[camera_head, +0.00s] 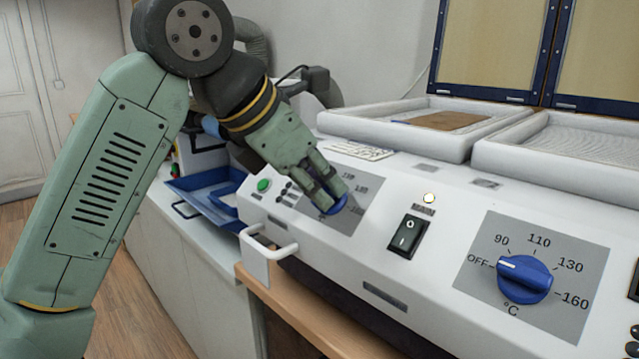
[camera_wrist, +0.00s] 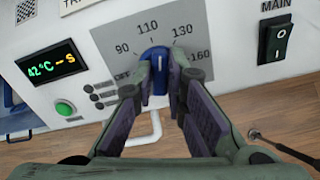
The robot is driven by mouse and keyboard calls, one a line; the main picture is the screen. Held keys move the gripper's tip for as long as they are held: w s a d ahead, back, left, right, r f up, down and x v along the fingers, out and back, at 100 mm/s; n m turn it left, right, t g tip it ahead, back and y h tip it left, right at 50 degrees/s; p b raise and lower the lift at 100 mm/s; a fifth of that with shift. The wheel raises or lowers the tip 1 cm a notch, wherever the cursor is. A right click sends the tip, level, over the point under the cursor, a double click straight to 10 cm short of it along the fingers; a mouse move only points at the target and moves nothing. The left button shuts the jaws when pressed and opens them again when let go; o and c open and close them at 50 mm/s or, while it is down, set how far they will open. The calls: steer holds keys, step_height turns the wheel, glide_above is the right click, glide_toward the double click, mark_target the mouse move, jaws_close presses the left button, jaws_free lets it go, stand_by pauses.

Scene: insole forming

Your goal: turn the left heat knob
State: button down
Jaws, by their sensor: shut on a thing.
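The left heat knob (camera_head: 334,206) is blue and sits on a grey dial panel on the front of the white machine. In the wrist view the knob (camera_wrist: 159,72) stands between my fingertips, its white mark pointing up near 110. My gripper (camera_head: 325,190) is shut on the knob, one finger on each side. In the head view my fingers hide part of the knob and its scale. The right heat knob (camera_head: 525,279) is also blue, with its white mark toward OFF.
A MAIN rocker switch (camera_head: 408,236) sits between the two dials. A green button (camera_head: 264,185) and a display reading 42°C (camera_wrist: 51,67) are left of the left dial. A white handle (camera_head: 268,246) juts out below. White trays (camera_head: 398,143) lie on top.

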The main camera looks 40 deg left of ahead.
steer(key=m, duration=0.5)
steer(key=shift+d, duration=0.1)
steer(key=shift+m, duration=0.4)
steer(key=c, duration=1.6)
jaws_free()
steer(key=v, duration=1.2)
steer(key=shift+w, duration=0.1)
